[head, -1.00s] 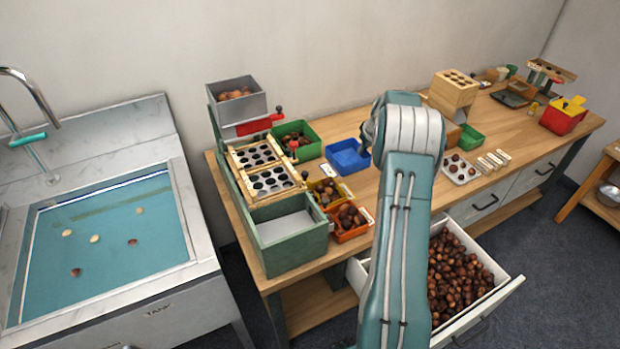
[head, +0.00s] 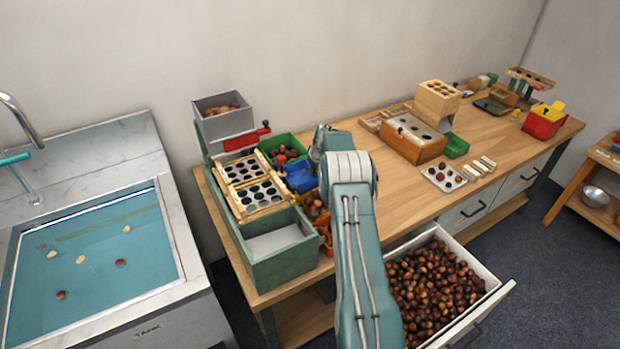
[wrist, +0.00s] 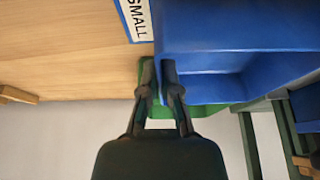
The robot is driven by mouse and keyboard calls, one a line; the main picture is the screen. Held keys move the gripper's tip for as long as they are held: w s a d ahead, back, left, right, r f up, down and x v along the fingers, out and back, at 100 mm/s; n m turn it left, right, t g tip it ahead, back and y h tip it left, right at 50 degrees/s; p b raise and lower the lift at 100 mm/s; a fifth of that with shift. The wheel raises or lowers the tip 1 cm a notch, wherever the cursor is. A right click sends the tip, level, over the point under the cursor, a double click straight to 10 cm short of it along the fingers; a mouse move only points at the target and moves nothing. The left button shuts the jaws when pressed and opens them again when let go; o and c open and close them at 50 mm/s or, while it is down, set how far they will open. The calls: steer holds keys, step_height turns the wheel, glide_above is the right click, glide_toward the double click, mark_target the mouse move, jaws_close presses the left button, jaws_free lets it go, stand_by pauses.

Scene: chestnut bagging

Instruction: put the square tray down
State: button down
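The blue tray (head: 300,178), the squarish one here, is at the left of the bench between the green box and the orange bin, partly hidden by my arm. It also shows large in the wrist view (wrist: 215,40). My gripper (wrist: 159,70) has its two dark fingers close together on either side of the tray's wall, pinching it. In the head view, my gripper is mostly hidden behind my wrist. I cannot tell whether the tray touches the bench.
The holed wooden sorter (head: 231,174) stands left of the tray. A green box (head: 295,141) is behind it, and an orange bin (head: 326,238) in front. A drawer full of chestnuts (head: 497,287) stands open. Bare bench (head: 385,185) lies to the right.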

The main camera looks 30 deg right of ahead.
mark_target(311, 176)
steer(key=shift+w+a+f, duration=0.15)
steer(key=shift+w+f, duration=0.1)
steer(key=shift+f, duration=0.1)
steer(key=shift+w+a+f, duration=0.1)
steer(key=shift+w+f, duration=0.1)
steer(key=shift+f, duration=1.4)
steer(key=shift+f, duration=0.15)
steer(key=c, duration=0.8)
jaws_free()
